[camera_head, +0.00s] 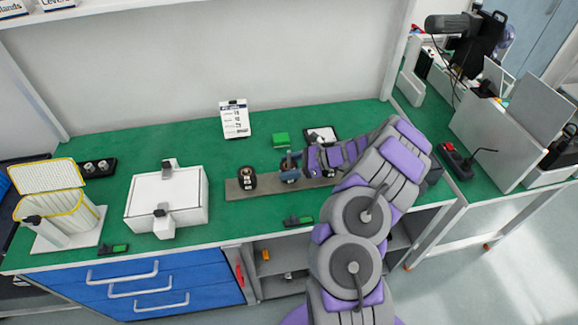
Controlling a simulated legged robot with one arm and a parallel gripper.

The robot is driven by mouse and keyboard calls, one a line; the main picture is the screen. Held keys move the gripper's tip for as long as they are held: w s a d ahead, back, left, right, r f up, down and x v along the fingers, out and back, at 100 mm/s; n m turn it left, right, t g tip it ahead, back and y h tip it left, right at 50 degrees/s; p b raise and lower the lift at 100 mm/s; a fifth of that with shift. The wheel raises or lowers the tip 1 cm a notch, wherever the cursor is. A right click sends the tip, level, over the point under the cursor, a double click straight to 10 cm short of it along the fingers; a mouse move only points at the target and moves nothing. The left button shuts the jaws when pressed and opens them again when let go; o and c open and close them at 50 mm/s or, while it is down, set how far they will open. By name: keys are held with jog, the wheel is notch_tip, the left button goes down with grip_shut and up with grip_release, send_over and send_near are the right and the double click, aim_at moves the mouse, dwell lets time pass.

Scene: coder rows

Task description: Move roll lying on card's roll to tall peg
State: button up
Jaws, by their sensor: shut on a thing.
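My gripper (290,168) is at the grey strip-like board (268,190) in the middle of the green bench. It is shut on a small dark roll (289,179), which is just above or on the board; I cannot tell which. Another dark roll (247,179) with a pale label stands at the board's left end. A dark-edged white card (321,135) lies behind the board, to the right of my gripper, with a small dark thing on it. No bare peg can be made out; my arm hides the right part of the board.
A white box (167,199) with clamps and a yellow-rimmed basket (58,208) stand at the left. A green block (281,139) and an upright label sign (235,119) are behind the board. A small green-and-black item (298,221) lies near the front edge.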

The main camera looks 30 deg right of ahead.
jog(key=shift+f, duration=0.15)
jog(key=o, duration=1.1)
jog(key=p+v, duration=0.3)
jog(key=v, duration=1.4)
jog(key=shift+d+f, duration=0.1)
jog(key=shift+d, duration=0.2)
jog(key=shift+a, duration=0.1)
